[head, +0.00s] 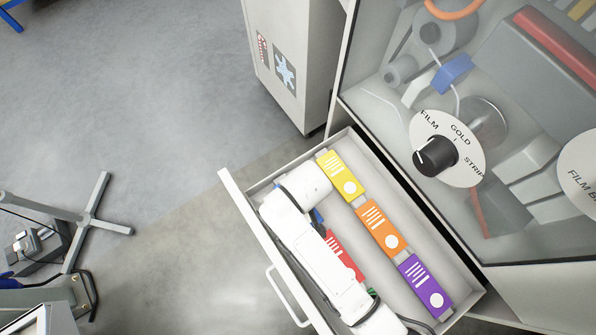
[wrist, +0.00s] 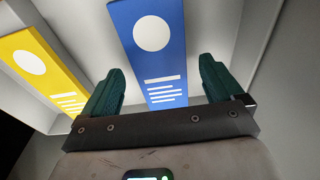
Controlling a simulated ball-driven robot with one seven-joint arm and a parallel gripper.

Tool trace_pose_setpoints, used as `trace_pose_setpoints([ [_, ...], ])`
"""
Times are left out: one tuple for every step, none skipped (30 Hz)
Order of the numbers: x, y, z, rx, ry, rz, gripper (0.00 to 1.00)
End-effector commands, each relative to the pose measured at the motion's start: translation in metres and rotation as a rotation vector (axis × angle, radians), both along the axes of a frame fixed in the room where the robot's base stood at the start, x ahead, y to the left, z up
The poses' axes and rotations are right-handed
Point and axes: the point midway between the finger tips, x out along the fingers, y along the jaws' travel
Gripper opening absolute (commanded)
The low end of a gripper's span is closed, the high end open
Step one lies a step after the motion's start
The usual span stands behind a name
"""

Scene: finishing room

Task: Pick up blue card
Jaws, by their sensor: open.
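The blue card (wrist: 150,45) lies in the drawer, with a white disc and white lines on its face. In the wrist view it runs from the top edge down between the two dark green fingers of my gripper (wrist: 158,78). The fingers are open, one on each side of the card, and apart from it. In the head view my white arm covers most of the card, and only a small blue patch (head: 318,215) shows beside it. My gripper is hidden there.
The open drawer (head: 232,188) also holds a yellow card (head: 335,170), an orange card (head: 374,222), a purple card (head: 418,272) and a red card (head: 345,252) partly under my arm. A machine cabinet with a dial (head: 447,148) stands behind. The floor to the left is mostly clear.

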Motion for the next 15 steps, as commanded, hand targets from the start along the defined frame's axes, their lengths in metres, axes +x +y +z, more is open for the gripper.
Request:
trace_pose_setpoints([
  [0.0002,0.0001,-0.0001,0.000,0.000,0.000,0.94],
  [0.0002,0.0001,0.0001,0.000,0.000,0.000,0.94],
  [0.0001,0.0002,0.0002,0.000,0.000,0.000,0.94],
  [0.0001,0.0002,0.0002,0.000,0.000,0.000,0.94],
  [0.0001,0.0002,0.0002,0.000,0.000,0.000,0.94],
  [0.0001,0.0002,0.0003,0.000,0.000,0.000,0.90],
  [0.0000,0.0001,0.0003,0.000,0.000,0.000,0.87],
  [0.0000,0.0001,0.0003,0.000,0.000,0.000,0.84],
  [0.0000,0.0001,0.0003,0.000,0.000,0.000,0.80],
  [0.0000,0.0001,0.0004,0.000,0.000,0.000,0.77],
  [0.0000,0.0001,0.0004,0.000,0.000,0.000,0.74],
  [0.0000,0.0001,0.0004,0.000,0.000,0.000,0.71],
  [0.0000,0.0001,0.0004,0.000,0.000,0.000,0.68],
  [0.0000,0.0001,0.0004,0.000,0.000,0.000,0.65],
  [0.0000,0.0001,0.0004,0.000,0.000,0.000,0.61],
])
